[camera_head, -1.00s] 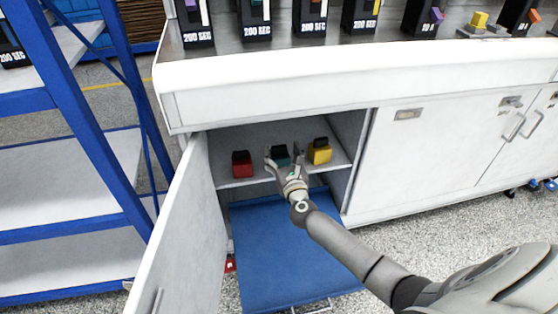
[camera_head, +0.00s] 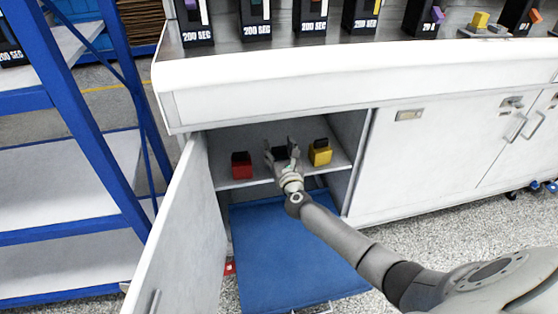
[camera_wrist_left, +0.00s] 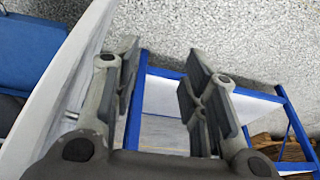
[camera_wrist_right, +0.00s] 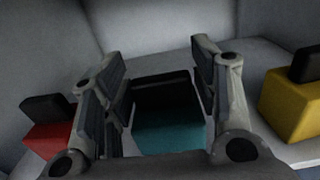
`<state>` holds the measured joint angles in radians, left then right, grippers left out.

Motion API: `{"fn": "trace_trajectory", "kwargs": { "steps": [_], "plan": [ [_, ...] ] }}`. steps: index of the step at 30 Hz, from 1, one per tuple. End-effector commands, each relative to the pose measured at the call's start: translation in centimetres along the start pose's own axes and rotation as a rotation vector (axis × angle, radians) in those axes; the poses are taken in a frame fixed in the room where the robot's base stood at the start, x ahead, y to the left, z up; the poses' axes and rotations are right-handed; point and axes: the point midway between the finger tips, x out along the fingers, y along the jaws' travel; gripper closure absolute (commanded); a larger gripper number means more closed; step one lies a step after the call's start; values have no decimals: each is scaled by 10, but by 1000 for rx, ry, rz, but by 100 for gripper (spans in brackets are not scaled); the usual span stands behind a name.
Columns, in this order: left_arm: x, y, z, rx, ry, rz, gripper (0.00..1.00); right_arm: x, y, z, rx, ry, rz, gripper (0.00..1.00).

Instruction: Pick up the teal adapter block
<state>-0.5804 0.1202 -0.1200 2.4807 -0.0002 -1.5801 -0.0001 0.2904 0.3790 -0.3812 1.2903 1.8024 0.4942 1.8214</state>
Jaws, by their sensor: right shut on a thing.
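The teal adapter block (camera_wrist_right: 170,132), with a black top, is inside the open cabinet between a red block (camera_head: 241,166) and a yellow block (camera_head: 320,153). In the head view, my right gripper (camera_head: 281,150) reaches into the cabinet and largely hides the teal block. In the right wrist view, its fingers (camera_wrist_right: 155,72) stand on both sides of the teal block, shut on it. I cannot tell whether the block is touching the shelf. My left gripper (camera_wrist_left: 160,55) shows in the left wrist view, open and empty.
The cabinet shelf (camera_head: 237,183) holds the red and yellow blocks close on either side. The open cabinet door (camera_head: 182,240) stands at the left, near a blue rack (camera_head: 85,130). The counter edge (camera_head: 350,85) overhangs the opening. A blue panel (camera_head: 285,245) lies below.

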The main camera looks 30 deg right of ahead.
Motion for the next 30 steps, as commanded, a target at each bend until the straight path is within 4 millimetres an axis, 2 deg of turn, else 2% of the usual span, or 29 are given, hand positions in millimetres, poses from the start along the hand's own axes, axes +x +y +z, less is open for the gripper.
{"fn": "trace_trajectory", "kwargs": {
  "steps": [1, 4, 17, 25, 30],
  "plan": [
    [0, 0, 0, 0, 0, 0, 60, 0, 0, 0, 1, 0, 0, 88],
    [0, 0, 0, 0, 0, 0, 60, 0, 0, 0, 2, 1, 0, 100],
    [-2, 0, -1, 0, 0, 0, 60, 1, 0, 7, 2, -7, -1, 100],
    [-10, 0, -4, 0, -1, 1, 60, 1, 1, 26, 4, -7, 0, 100],
    [14, 1, -4, 1, -14, 3, 60, 1, 0, 32, 3, -7, -1, 100]
  ]
}}
